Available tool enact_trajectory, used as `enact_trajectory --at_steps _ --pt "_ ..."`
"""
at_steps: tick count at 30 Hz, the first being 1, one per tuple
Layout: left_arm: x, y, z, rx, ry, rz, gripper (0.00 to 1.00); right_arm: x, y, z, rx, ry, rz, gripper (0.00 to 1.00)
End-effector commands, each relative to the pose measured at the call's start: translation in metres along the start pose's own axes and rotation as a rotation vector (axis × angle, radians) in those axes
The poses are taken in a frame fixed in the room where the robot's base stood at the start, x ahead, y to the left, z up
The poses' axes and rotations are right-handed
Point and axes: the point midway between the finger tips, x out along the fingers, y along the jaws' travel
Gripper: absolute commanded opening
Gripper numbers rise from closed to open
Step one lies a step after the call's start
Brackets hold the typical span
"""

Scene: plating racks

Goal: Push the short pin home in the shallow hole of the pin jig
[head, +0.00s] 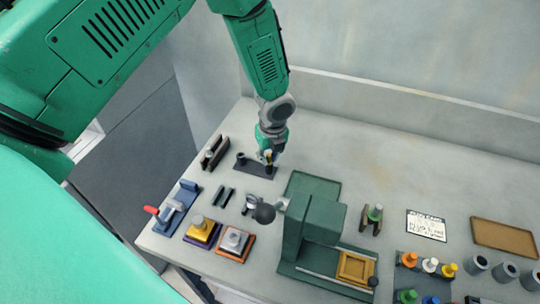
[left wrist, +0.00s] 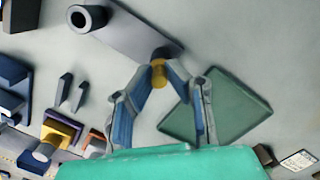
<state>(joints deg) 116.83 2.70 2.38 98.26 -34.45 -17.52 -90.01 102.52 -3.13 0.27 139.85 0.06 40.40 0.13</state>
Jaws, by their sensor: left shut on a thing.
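The pin jig (head: 262,171) is a dark flat plate on the left part of the table, below my left gripper (head: 267,158). In the left wrist view the jig (left wrist: 135,33) carries a tall open collar (left wrist: 80,18) at one end and a dark round part (left wrist: 168,51) at the other. My left gripper (left wrist: 158,78) is shut on a short yellow pin (left wrist: 158,71). The pin lines up with the dark round part and appears to meet it. How deep it sits, and the hole itself, are hidden. My right gripper is not in view.
A dark bracket (head: 214,153), a blue clamp fixture (head: 178,205) and yellow and grey blocks (head: 202,229) stand left and in front. Bare table lies behind the jig.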

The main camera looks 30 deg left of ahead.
Motion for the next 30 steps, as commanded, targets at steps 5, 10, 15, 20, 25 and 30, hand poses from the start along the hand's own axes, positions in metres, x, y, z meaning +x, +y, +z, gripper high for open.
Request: enact_trajectory --at_steps 5,10,15,20,25,30 --pt "0.0 0.0 0.0 0.0 0.0 0.0 0.36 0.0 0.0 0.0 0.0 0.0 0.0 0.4" --pt "0.0 0.0 0.0 0.0 0.0 0.0 0.36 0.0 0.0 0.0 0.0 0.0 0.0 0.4" --pt "-0.008 -0.001 0.001 0.0 -0.001 -0.001 0.36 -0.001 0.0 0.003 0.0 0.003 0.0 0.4" --pt "-0.035 -0.001 0.001 -0.001 -0.001 -0.004 0.36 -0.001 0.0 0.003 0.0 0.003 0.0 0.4" --pt "-0.072 -0.002 0.001 -0.001 -0.001 -0.005 0.36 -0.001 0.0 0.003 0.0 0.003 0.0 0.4" --pt "-0.101 -0.002 0.001 -0.001 0.0 -0.003 0.36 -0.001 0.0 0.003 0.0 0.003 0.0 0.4"
